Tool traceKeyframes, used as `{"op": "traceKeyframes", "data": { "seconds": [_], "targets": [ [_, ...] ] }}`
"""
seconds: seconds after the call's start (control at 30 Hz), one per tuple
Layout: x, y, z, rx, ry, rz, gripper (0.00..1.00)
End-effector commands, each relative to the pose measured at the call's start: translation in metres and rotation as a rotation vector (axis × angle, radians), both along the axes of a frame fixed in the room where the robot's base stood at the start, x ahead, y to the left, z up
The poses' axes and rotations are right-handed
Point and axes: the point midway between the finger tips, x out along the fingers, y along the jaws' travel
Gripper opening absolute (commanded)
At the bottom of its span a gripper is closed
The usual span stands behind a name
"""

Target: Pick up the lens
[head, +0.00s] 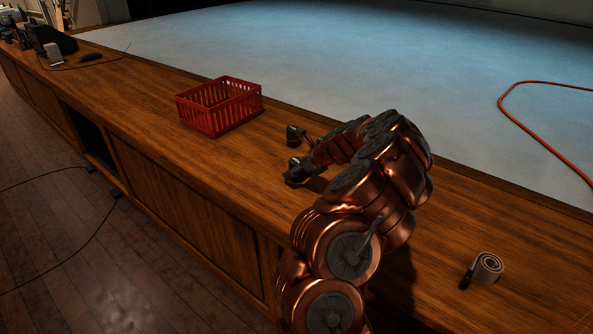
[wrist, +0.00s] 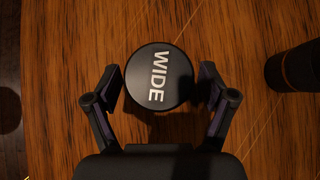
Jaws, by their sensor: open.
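The lens (wrist: 160,76) shows in the wrist view as a round black disc with the white word "WIDE" on its top face. My gripper (wrist: 161,86) is open, with one finger on each side of the lens. The fingertips are close to its sides; whether they touch it I cannot tell. In the head view my gripper (head: 297,172) is low over the wooden desk, and the lens is mostly hidden there by the gripper and arm.
A second dark cylinder (wrist: 294,68) stands close by, at the right edge of the wrist view; it also shows in the head view (head: 295,135). A red basket (head: 222,107) stands farther left on the desk (head: 150,110). A rolled strap (head: 487,267) lies at right.

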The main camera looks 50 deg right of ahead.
Motion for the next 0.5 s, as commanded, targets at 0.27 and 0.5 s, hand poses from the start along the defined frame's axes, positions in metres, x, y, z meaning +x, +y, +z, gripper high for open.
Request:
{"op": "traceKeyframes", "data": {
  "seconds": [0.27,0.5],
  "targets": [
    [-0.0001,0.0001,0.0001,0.0,0.0,0.0,0.57],
    [-0.0001,0.0002,-0.0001,0.0,0.0,0.0,0.32]
  ]
}}
